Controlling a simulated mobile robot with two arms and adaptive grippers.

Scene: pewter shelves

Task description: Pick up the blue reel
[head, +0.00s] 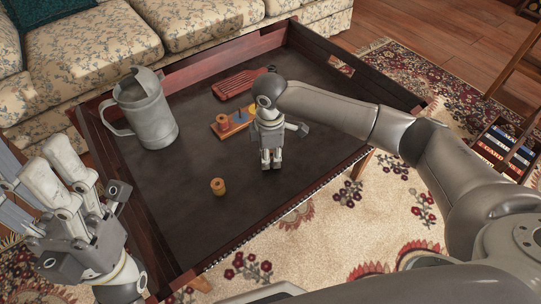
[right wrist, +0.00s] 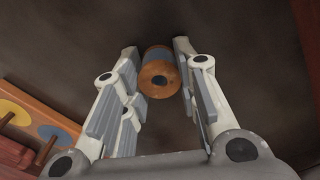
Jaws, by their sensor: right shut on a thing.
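The blue reel (right wrist: 160,72) shows in the right wrist view as a wooden-ended reel with a blue-grey band. It sits between the fingertips of my right gripper (right wrist: 158,65), which is shut on it. In the head view my right gripper (head: 271,163) points down over the dark table, and its fingers hide the held reel. Another wooden reel (head: 218,186) stands on the table to the left of that gripper; its band colour is unclear. My left gripper (head: 55,180) is at the left edge of the head view, off the table; its opening is unclear.
The rimmed table (head: 185,205) holds a grey metal jug (head: 152,112) at left, a wooden stand (head: 220,130) with coloured discs behind my right gripper, and a red slatted object (head: 235,84). A floral sofa (head: 190,25) stands behind. The table's front left is mostly clear.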

